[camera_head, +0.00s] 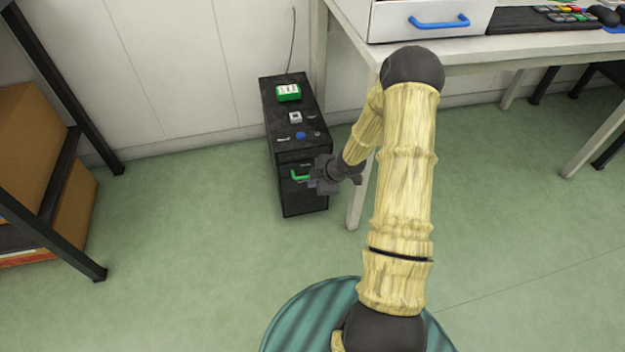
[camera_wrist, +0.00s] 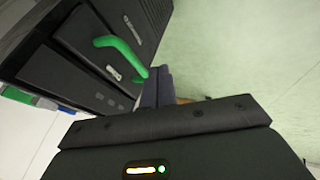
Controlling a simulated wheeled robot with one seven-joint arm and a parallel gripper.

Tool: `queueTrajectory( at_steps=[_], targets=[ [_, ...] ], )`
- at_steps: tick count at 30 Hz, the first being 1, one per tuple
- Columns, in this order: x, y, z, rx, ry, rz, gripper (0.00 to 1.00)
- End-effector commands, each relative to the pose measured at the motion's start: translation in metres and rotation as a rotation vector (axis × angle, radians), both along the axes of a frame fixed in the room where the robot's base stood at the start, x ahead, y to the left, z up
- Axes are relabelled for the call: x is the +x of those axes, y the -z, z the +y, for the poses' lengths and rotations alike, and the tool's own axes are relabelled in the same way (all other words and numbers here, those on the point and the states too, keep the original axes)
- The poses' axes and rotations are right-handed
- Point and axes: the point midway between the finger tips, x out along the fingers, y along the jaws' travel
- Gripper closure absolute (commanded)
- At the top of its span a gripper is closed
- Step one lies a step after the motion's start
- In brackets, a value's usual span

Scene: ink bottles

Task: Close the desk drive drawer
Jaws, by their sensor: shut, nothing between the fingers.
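The desk drive is a black tower (camera_head: 285,152) on the floor beside the desk leg. Its drawer front (camera_wrist: 80,32) has a green handle (camera_wrist: 121,52), which also shows in the head view (camera_head: 300,176). The drawer front looks nearly flush with the tower; I cannot tell whether a small gap remains. My gripper (camera_head: 315,180) is at the tower's front, by the right end of the handle. In the wrist view my gripper (camera_wrist: 157,76) is shut and empty, its fingertips close beside the handle's lower end. I cannot tell whether they touch.
A green-and-white item (camera_head: 288,92), a small white item (camera_head: 296,117) and a blue item (camera_head: 301,135) lie on the tower's top. The white desk (camera_head: 480,52) stands at right, its leg (camera_head: 356,200) close to my arm. A shelf with boxes (camera_head: 72,205) is at left. The floor between is clear.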

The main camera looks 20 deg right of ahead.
Motion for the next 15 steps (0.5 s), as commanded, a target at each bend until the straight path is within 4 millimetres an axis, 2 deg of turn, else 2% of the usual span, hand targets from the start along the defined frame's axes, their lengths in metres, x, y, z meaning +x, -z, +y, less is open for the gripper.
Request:
queueTrajectory(
  at_steps=[1, 3, 15],
  targets=[
    [-0.008, -0.001, 0.002, -0.002, -0.003, 0.005, 1.00],
    [-0.014, -0.019, -0.003, -0.001, 0.000, 0.004, 1.00],
    [-0.049, -0.077, -0.024, 0.000, 0.000, 0.009, 1.00]
  ],
)
